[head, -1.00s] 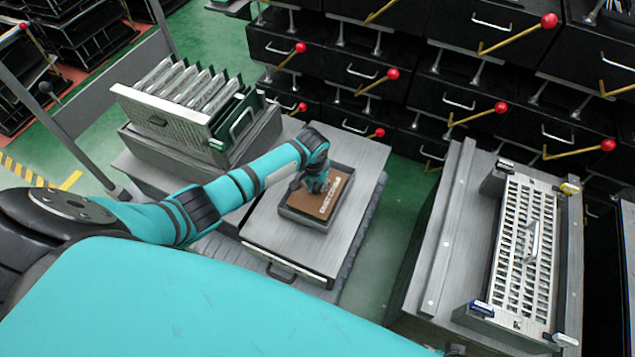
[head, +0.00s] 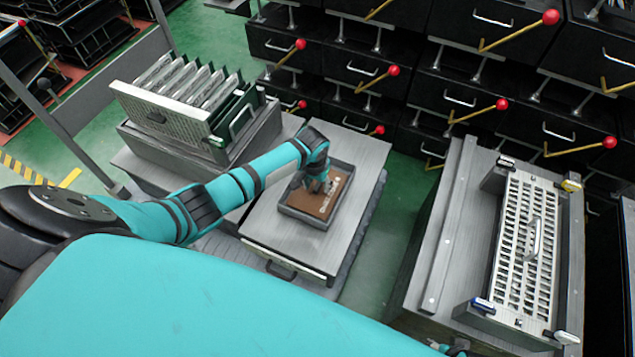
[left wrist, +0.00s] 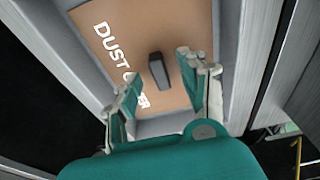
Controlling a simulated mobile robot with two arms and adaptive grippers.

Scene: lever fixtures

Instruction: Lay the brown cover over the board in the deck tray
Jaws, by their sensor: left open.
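The brown cover (head: 325,208), with white lettering, lies flat inside the grey rim of the deck tray (head: 303,217). It also fills much of the left wrist view (left wrist: 120,45), where its dark block handle (left wrist: 159,72) stands up. My left gripper (head: 317,188) is over the cover. In the left wrist view the left gripper (left wrist: 158,85) is open, its fingers apart on either side of the handle, and I see no contact. The board is hidden. A small teal part at the bottom edge of the head view seems to be my right gripper (head: 452,348), mostly cut off.
A rack of upright panels (head: 195,90) stands at the left behind the deck. A slotted metal panel (head: 525,250) lies on the right bench. Black drawers with red-knobbed levers (head: 393,71) line the back. Green floor separates deck and bench.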

